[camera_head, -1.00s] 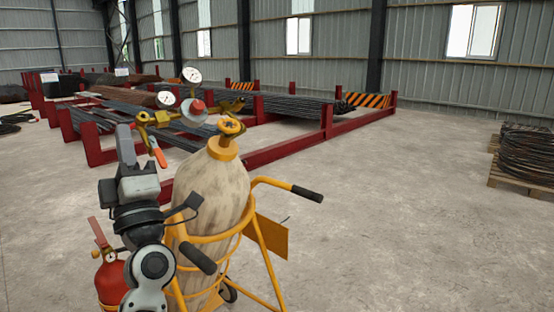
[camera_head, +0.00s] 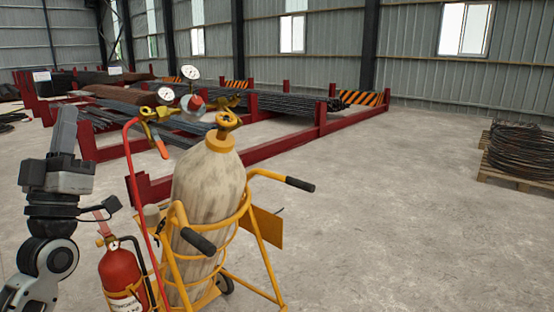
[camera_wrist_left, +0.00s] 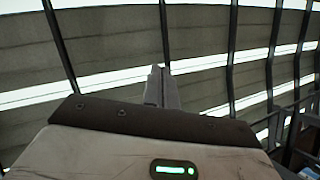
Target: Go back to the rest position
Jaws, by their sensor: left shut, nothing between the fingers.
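My left gripper (camera_head: 65,130) points upward at the left of the head view, clear of the gas cylinder. In the left wrist view its fingers (camera_wrist_left: 161,86) are together with nothing between them, against the wall and roof. The beige gas cylinder (camera_head: 207,190) stands in a yellow cart (camera_head: 262,240) to the right of my left arm. Its brass valve (camera_head: 227,121) is on top, with a regulator and two gauges beside it. My right gripper is not in view.
A red fire extinguisher (camera_head: 122,275) hangs close to the right of my left arm, by the cart. Red racks (camera_head: 300,140) with rebar stand behind. Coiled wire (camera_head: 522,150) lies on a pallet at the right. The concrete floor (camera_head: 400,220) between is clear.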

